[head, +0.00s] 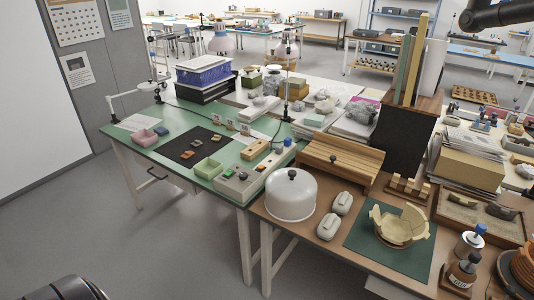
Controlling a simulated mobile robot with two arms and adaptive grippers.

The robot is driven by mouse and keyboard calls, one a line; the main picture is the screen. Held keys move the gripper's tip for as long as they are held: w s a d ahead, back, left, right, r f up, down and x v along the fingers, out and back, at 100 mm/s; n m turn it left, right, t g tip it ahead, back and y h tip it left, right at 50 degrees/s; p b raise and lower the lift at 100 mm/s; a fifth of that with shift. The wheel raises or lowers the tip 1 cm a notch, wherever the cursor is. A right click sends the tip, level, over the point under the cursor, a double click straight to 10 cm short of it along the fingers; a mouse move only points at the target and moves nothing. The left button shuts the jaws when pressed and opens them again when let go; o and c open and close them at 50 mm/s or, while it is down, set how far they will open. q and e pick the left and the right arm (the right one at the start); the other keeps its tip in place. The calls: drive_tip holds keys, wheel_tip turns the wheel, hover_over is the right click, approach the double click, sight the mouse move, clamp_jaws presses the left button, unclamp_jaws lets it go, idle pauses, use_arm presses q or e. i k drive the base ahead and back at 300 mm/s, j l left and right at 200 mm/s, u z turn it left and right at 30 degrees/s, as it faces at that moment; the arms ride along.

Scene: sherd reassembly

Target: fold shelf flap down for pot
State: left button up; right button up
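A cream pot (402,222) with a jagged, broken rim stands upright on a dark green mat (368,241) on the brown bench at the right. I cannot make out for sure which part is the shelf flap. Behind the pot, a dark flat panel (402,138) with a wooden edge stands upright. Neither of my grippers is in view, and nothing is seen being held.
A white dome (291,194) with a black knob and two pale rounded blocks (335,215) stand left of the mat. A wooden tray (480,213) with sherds and bottles (463,270) crowd the right. A green table (219,190) adjoins at left. Grey floor (165,235) is clear.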

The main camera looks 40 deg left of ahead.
sight(363, 179)
drive_tip(key=u, duration=0.65)
drive_tip(key=i+j, duration=0.15)
drive_tip(key=i, duration=0.3)
